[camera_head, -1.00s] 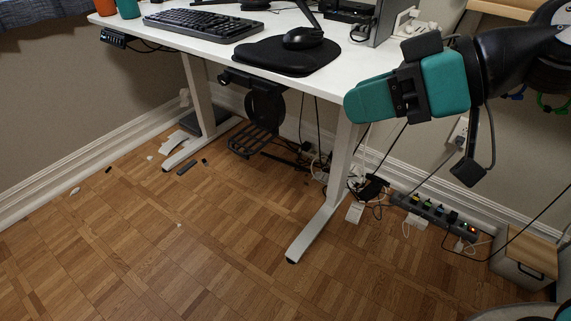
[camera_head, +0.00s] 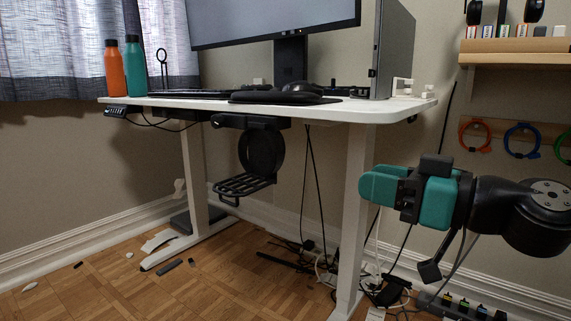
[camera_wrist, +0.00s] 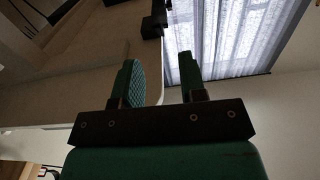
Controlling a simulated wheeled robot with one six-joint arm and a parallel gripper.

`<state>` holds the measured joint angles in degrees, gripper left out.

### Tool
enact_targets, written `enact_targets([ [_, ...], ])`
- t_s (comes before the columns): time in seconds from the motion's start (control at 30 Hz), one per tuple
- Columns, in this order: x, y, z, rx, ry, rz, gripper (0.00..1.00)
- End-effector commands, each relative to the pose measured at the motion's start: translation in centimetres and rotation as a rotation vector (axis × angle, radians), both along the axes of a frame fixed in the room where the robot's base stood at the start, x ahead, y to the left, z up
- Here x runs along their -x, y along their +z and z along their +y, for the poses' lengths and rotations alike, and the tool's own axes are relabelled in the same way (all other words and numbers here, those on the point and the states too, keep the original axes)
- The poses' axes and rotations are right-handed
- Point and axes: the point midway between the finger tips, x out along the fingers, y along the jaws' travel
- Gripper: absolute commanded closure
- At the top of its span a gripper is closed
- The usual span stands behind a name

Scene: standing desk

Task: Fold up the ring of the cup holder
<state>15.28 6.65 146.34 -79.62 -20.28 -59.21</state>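The black cup holder hangs under the front edge of the desk, left of the middle in the head view. Its round ring (camera_head: 262,152) stands upright below the mount. Its slatted base (camera_head: 243,186) sticks out roughly level below the ring. Ring and backing are both dark, so their exact angle is hard to tell. My gripper (camera_head: 370,186) is at the right, just below tabletop height, pointing left, well apart from the holder. In the wrist view my gripper (camera_wrist: 160,68) shows two teal fingers spread with nothing between them. The holder cannot be made out there.
The white desk (camera_head: 330,112) carries a monitor (camera_head: 270,22), an orange bottle (camera_head: 113,68) and a teal bottle (camera_head: 134,68). A white desk leg (camera_head: 355,215) stands behind my gripper's tip. Cables hang right of the holder. The floor in front is mostly clear.

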Motion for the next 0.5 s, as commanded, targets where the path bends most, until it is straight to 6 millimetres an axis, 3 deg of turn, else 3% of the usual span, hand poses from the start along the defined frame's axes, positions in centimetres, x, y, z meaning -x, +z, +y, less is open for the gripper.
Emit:
enact_targets([
  [0.03,-0.3,0.7,0.6,-0.002,0.005,0.009,0.62],
  [0.4,-2.6,0.6,3.7,0.004,0.003,0.013,0.62],
  [0.5,-3.9,0.7,5.4,0.005,0.006,0.009,0.62],
])
